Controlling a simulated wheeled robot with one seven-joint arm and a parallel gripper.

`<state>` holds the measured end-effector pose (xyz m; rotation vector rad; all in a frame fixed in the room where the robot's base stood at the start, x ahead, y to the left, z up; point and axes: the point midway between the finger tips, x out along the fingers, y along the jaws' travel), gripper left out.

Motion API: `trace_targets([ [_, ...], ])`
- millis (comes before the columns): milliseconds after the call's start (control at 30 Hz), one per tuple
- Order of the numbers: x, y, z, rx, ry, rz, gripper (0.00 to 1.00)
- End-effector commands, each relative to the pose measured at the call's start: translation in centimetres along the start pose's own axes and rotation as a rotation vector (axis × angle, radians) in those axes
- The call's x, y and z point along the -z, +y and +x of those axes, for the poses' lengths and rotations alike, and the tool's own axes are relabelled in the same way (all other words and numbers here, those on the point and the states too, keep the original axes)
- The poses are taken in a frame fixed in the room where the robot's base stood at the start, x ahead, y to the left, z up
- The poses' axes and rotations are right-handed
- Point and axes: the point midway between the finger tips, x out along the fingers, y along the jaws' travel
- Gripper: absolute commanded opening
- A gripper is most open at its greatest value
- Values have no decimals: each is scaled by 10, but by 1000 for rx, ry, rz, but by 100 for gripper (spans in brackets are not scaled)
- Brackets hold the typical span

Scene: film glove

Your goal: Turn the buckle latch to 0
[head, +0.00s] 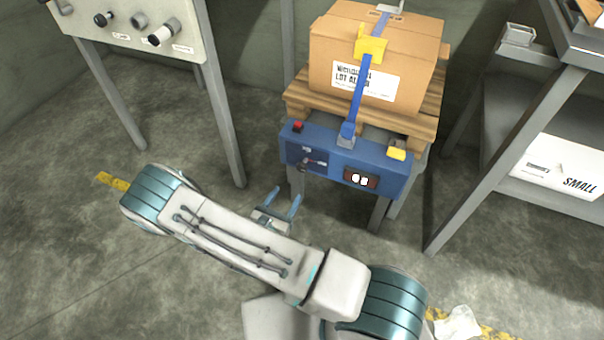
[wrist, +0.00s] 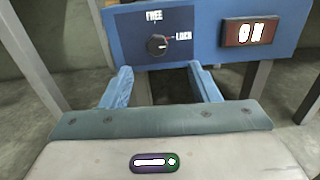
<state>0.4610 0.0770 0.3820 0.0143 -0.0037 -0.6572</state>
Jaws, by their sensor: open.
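The latch knob (wrist: 156,44) is a small dark round dial on a dark plate on the blue panel, with labels FREE above and LOCK to its right. In the head view the dark plate (head: 304,154) is on the left of the blue front panel (head: 335,170). My gripper (wrist: 160,74) is open and empty, its blue fingers apart, below and in front of the knob, not touching it. It also shows in the head view (head: 287,194).
A lit display (wrist: 249,32) is right of the knob; its characters are blurred. A strapped cardboard box (head: 370,60) sits on a wooden pallet (head: 420,115) above the panel. A red button (head: 297,127) is at the panel's top left. Metal-legged tables stand left and right.

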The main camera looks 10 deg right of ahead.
Motion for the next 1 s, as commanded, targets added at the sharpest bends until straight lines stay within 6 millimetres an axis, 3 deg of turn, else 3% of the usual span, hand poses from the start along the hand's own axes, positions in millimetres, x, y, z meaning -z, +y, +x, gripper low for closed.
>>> trace_targets([
  [167,10,3,6,-31,-3,-16,55],
  [700,11,5,110,-28,-3,-14,55],
  [1000,9,7,135,-30,-1,-15,55],
])
